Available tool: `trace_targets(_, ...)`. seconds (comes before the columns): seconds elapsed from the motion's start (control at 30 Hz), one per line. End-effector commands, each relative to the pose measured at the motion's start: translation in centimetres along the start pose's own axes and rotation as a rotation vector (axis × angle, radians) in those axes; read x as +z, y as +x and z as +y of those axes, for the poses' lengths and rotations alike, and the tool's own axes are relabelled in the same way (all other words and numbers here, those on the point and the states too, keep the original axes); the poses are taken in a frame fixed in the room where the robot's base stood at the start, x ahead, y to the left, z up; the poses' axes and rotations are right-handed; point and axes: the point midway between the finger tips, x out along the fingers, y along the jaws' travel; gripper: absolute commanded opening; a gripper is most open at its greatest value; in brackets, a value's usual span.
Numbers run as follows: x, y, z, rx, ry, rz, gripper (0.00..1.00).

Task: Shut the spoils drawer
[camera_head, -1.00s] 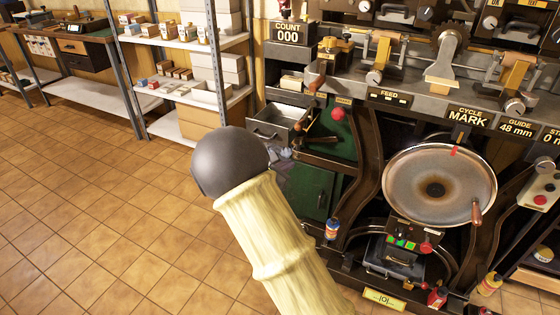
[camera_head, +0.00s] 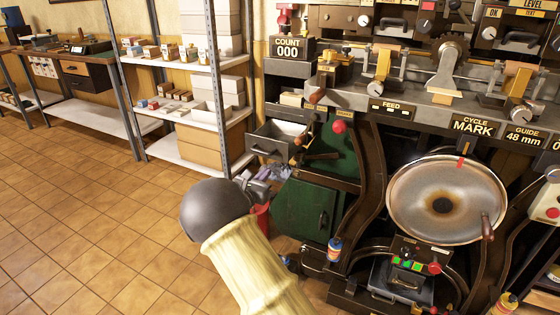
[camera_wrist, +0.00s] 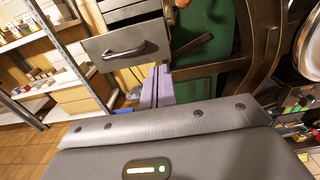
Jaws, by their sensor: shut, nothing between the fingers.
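A grey drawer (camera_head: 268,147) stands pulled out at the left side of the press, below the COUNT sign. I take it as the spoils drawer; I can read no label on it. In the head view my arm's dark round joint and pale link hide most of the gripper.
A red-knobbed lever (camera_head: 339,127) is just right of the drawer. A metal shelf (camera_head: 205,112) with boxes stands to the left. A large round pan (camera_head: 445,200) is at right. The tiled floor at left is clear.

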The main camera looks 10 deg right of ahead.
Motion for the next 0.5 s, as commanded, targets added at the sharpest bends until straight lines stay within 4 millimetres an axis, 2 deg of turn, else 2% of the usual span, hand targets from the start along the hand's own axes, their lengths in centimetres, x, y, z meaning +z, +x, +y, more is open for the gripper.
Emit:
trace_targets(0.1,-0.2,2.3,-0.1,-0.003,0.002,-0.001,0.00)
trace_targets(0.5,-0.2,9.2,-0.1,-0.002,0.002,-0.001,0.00)
